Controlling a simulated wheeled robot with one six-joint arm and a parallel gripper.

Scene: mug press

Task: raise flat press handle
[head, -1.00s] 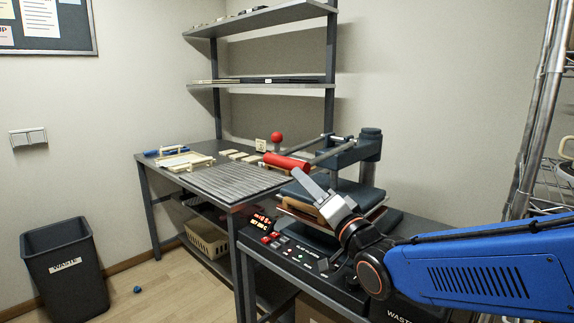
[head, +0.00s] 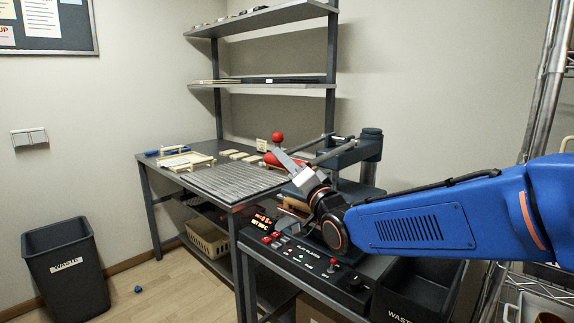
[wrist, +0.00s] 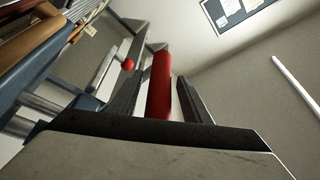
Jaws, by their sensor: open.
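The flat press (head: 357,152) stands on the bench, a dark machine with two bars running left to its red handle (head: 270,158). In the head view my gripper (head: 285,162) overlaps the handle and hides most of it. In the wrist view the red handle (wrist: 159,88) shows in the gap between the two fingers of my gripper (wrist: 158,95). The fingers are open, one on each side of it. I cannot tell whether either finger touches it.
A control panel (head: 300,258) with red switches is at the press's front. A ribbed mat (head: 232,181) and wooden frame (head: 186,160) lie on the left table. A waste bin (head: 66,268) stands on the floor, and a wire rack (head: 545,110) is at right.

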